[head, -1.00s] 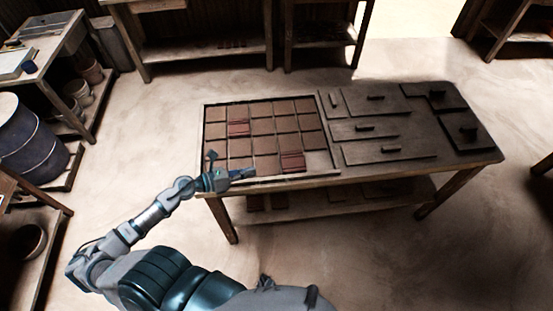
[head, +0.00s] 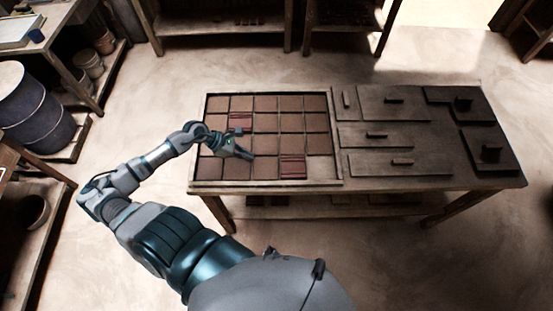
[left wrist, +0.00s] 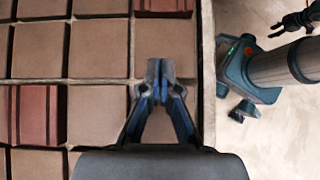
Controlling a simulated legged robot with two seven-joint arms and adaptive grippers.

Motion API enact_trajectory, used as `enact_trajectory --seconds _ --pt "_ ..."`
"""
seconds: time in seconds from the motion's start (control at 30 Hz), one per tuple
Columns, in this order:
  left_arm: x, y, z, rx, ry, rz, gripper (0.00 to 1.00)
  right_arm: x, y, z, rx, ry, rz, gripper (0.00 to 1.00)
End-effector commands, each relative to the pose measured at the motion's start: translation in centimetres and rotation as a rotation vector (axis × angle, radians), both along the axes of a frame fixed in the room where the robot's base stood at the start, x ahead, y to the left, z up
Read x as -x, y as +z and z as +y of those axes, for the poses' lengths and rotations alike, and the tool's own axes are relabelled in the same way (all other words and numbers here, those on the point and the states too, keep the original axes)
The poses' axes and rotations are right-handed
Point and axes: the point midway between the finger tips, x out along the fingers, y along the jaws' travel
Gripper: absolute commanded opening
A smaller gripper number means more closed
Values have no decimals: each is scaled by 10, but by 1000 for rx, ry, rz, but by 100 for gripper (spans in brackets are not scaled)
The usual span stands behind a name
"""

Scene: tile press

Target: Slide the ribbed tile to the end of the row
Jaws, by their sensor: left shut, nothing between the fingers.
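Two dark red ribbed tiles lie among plain brown tiles in a shallow tray (head: 262,183). One ribbed tile (head: 240,121) is in the second row from the back; the other ribbed tile (head: 292,166) is in the front row, with a bare slot (head: 322,171) to its right. In the left wrist view they show at the left (left wrist: 35,115) and the top edge (left wrist: 165,6). My left gripper (head: 248,155) is shut and empty over plain front-row tiles, left of the front ribbed tile. Its fingertips (left wrist: 160,70) hide part of a plain tile. Contact is unclear.
Dark flat boards with raised handles, one (head: 376,136) in the middle, cover the table's right side. The tray has a raised front rim. A blue drum (head: 38,118) stands on the left. A dark clawed part, perhaps my right gripper (left wrist: 295,22), shows in the left wrist view.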

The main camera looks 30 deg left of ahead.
Motion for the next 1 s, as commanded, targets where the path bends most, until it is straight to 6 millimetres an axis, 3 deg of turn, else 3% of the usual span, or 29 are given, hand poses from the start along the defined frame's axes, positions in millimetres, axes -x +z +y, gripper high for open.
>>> enact_trajectory --seconds 0.37,0.6,1.0 --pt "-31 -54 -53 2 1 -2 0 -1 1 0 -1 2 0 40" --pt "-46 -53 -80 0 1 -1 0 -2 10 0 -1 0 -1 40" --pt "-49 -55 -82 1 1 1 0 -3 10 0 -1 -1 -1 40"
